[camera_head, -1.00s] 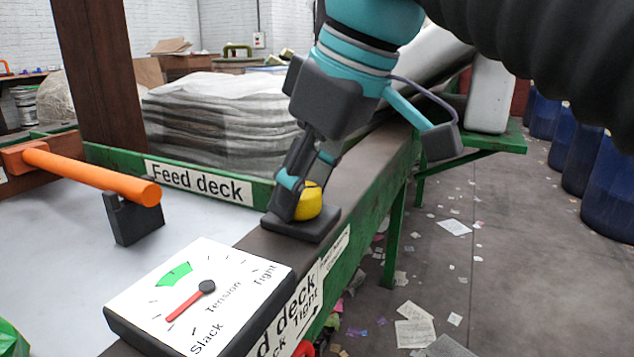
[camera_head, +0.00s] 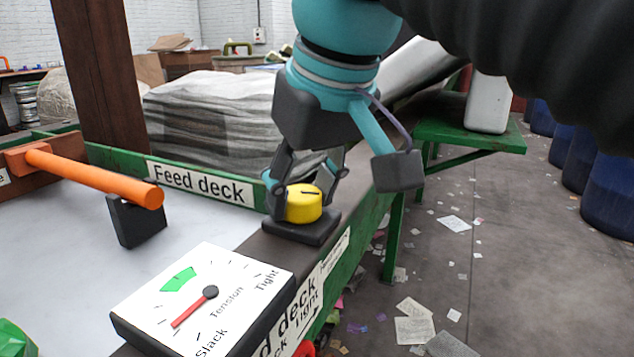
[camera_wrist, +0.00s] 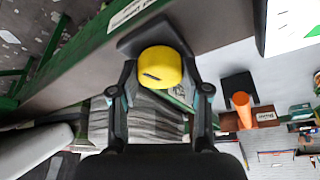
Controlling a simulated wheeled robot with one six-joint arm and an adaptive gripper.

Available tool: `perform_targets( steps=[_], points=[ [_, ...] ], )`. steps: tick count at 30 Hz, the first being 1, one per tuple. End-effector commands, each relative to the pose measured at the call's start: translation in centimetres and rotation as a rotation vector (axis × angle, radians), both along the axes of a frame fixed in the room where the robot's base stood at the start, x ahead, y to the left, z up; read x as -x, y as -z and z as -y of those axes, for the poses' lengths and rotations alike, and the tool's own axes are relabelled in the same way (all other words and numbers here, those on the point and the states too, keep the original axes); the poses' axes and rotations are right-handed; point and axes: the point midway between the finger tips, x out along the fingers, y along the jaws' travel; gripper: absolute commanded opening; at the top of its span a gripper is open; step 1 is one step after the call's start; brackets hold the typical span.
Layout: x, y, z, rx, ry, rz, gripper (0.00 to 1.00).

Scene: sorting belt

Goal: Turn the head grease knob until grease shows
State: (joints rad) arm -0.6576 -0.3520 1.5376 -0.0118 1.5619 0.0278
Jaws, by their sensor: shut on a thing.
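A round yellow knob (camera_head: 305,206) with a dark line on its top sits on a dark square base (camera_head: 290,233) on the deck's edge rail. It also shows in the wrist view (camera_wrist: 160,68). No label naming it a grease knob is readable. My gripper (camera_head: 303,196) points down at the knob, with one finger on each side of it, shut on it. Both fingers also show around the knob in the wrist view. The knob's far side is partly hidden by my fingers in the head view.
A tension dial (camera_head: 205,305) in front has its red needle toward Slack, off the green band. An orange handle (camera_head: 95,180) reaches over the pale deck at left. A grey stack (camera_head: 200,120) stands behind. Blue barrels (camera_head: 610,190) and scattered paper lie right.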

Motion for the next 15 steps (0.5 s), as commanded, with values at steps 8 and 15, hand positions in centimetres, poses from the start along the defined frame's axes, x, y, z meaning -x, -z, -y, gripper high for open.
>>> perform_targets(
  steps=[8, 15],
  points=[
    [0.12, 0.13, -0.1, 0.002, 0.113, -0.004, 0.12],
    [0.11, 0.15, -0.07, 0.002, 0.147, -0.006, 0.12]
  ],
)
